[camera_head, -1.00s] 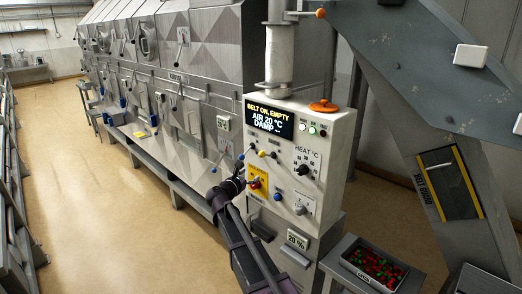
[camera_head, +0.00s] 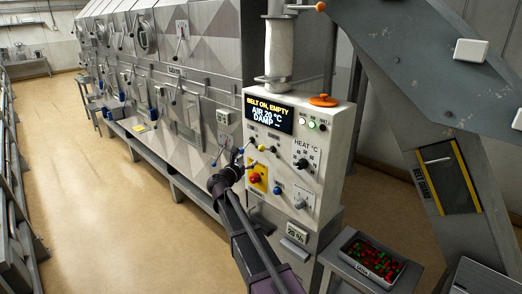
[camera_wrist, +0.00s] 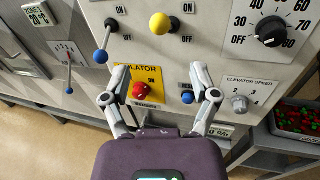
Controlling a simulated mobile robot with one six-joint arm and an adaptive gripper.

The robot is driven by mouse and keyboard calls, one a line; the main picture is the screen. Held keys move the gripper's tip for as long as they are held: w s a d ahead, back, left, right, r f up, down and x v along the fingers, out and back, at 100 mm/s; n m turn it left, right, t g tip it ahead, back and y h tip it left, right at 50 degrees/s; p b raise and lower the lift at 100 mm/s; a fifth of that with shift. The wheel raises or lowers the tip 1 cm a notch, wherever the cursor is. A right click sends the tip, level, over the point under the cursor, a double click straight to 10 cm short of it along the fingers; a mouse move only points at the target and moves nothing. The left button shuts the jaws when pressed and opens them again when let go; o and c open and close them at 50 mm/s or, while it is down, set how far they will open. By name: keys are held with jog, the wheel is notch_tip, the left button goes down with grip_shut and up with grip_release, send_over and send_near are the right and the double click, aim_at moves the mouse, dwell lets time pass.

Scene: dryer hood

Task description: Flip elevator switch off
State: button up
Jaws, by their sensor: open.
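The cream control panel (camera_head: 322,170) has two ball-tipped levers near its upper left, each marked ON above and OFF below. In the wrist view, the blue-balled lever (camera_wrist: 101,56) hangs down toward OFF. The yellow-balled lever (camera_wrist: 160,23) points out toward the camera; its exact position is hard to tell. Their name labels are cut off or unreadable, so I cannot tell which is the elevator switch. My gripper (camera_wrist: 160,68) is open and empty, its fingertips apart below the yellow ball. In the head view, my gripper (camera_head: 247,160) is close to the panel's left part.
Below the levers are a yellow isolator plate with a red knob (camera_wrist: 141,90) and a blue button (camera_wrist: 188,97). An elevator speed knob (camera_wrist: 239,103) and heat dial (camera_wrist: 271,31) lie right. A display (camera_head: 269,116) reads "BELT ON, EMPTY". A tray (camera_head: 348,252) stands right.

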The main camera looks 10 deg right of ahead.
aim_at(260, 150)
jog(key=x, duration=1.1)
jog(key=shift+w+d, duration=0.1)
jog(key=shift+w, duration=0.05)
grip_shut()
